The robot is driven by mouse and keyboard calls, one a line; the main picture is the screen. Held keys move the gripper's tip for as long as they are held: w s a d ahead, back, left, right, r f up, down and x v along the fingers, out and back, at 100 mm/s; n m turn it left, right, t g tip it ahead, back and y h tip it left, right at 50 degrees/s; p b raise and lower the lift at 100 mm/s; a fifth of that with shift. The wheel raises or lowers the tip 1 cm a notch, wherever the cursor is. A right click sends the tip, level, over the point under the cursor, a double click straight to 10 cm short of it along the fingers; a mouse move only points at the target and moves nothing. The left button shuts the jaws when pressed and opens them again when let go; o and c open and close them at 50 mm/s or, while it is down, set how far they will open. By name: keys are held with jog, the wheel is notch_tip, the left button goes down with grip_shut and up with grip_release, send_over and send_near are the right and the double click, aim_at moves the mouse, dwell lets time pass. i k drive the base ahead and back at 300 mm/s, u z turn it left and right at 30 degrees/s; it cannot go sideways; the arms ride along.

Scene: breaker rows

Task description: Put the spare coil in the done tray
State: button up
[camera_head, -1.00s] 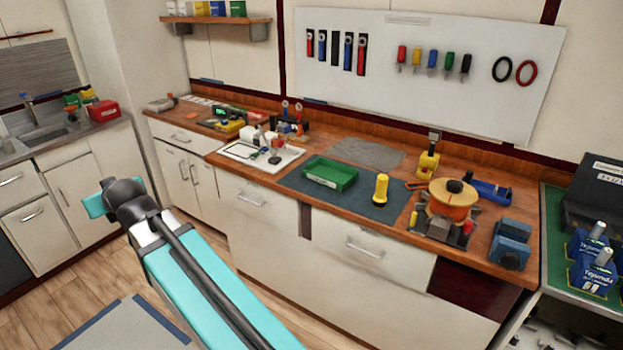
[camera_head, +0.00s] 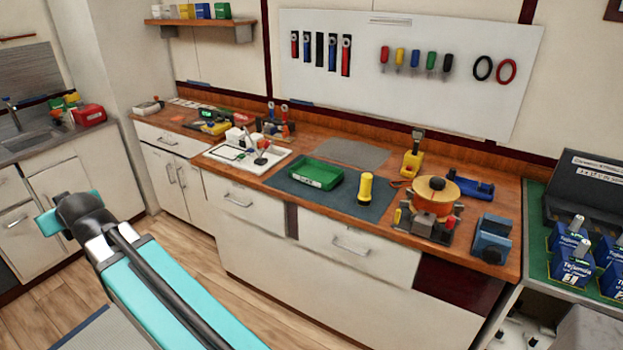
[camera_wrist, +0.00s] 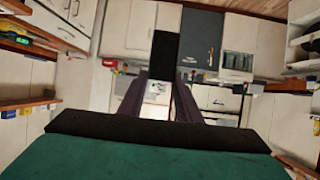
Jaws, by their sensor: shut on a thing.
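My gripper (camera_wrist: 163,88) shows in the wrist view with its two dark fingers close around a black block-like thing (camera_wrist: 167,55); I cannot tell if this is the spare coil. The gripper is outside the head view, where only my teal arm shows at the lower left. A green open tray (camera_head: 316,173) lies on the dark mat on the counter and looks empty; no label can be read on it. An orange round winding (camera_head: 436,193) sits on a stand at the right of the counter.
A yellow cylinder (camera_head: 366,188) stands right of the green tray. A blue block-like device (camera_head: 491,240) is at the counter's right end. A white tray (camera_head: 248,155) with small items lies to the left. Several blue boxes (camera_head: 573,262) stand on a green-topped bench at the right.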

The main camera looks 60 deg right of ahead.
aim_at(322, 178)
jog(key=z, duration=0.05)
jog(key=i, duration=1)
jog(key=u, duration=0.05)
